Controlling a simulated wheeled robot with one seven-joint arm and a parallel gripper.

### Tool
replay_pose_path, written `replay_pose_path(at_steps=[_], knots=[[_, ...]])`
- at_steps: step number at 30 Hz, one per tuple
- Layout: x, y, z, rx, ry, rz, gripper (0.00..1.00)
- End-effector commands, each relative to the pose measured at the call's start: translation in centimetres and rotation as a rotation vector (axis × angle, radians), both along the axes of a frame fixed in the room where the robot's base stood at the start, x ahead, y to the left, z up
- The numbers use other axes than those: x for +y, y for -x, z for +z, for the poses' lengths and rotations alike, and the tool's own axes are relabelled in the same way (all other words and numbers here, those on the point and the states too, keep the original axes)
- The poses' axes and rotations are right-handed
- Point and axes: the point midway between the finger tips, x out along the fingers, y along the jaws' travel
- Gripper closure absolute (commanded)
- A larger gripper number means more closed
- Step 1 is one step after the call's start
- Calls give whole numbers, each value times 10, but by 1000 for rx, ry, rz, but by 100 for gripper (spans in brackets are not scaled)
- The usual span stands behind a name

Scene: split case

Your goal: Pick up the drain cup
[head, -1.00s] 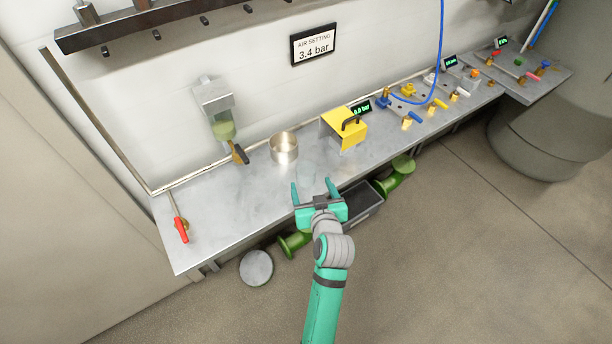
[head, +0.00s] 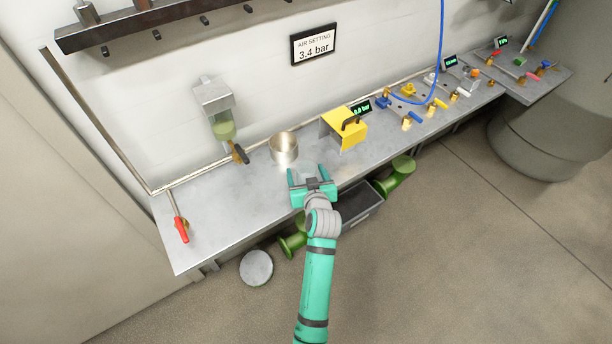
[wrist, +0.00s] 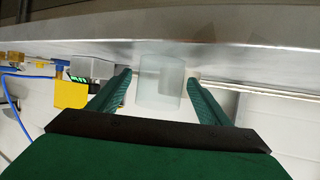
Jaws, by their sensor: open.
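A clear see-through cup, which looks like the drain cup (wrist: 160,88), stands on the grey bench (head: 215,205). In the wrist view, where the bench is at the top, it shows between my two fingers. In the head view the cup (head: 307,169) is only faintly visible. My gripper (head: 308,172) is open at the bench's front edge. In the wrist view my gripper's fingers (wrist: 159,82) lie on either side of the cup, with a small gap seen on each side. I cannot tell how far its tips reach past the cup.
A yellow block with a black handle (head: 346,130) is to the right. A wall unit with a greenish bowl (head: 223,128) hangs behind left. A red-handled valve (head: 181,229) is at the left end.

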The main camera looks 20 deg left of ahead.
Motion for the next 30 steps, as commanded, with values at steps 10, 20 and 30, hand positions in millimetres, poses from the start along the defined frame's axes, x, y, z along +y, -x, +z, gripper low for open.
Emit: replay_pose_path(at_steps=[10, 20, 30], knots=[[0, 0, 0, -1, 0, 0, 73], [0, 0, 5, -3, -1, -1, 73], [-2, 13, 48, -5, -1, 0, 73]])
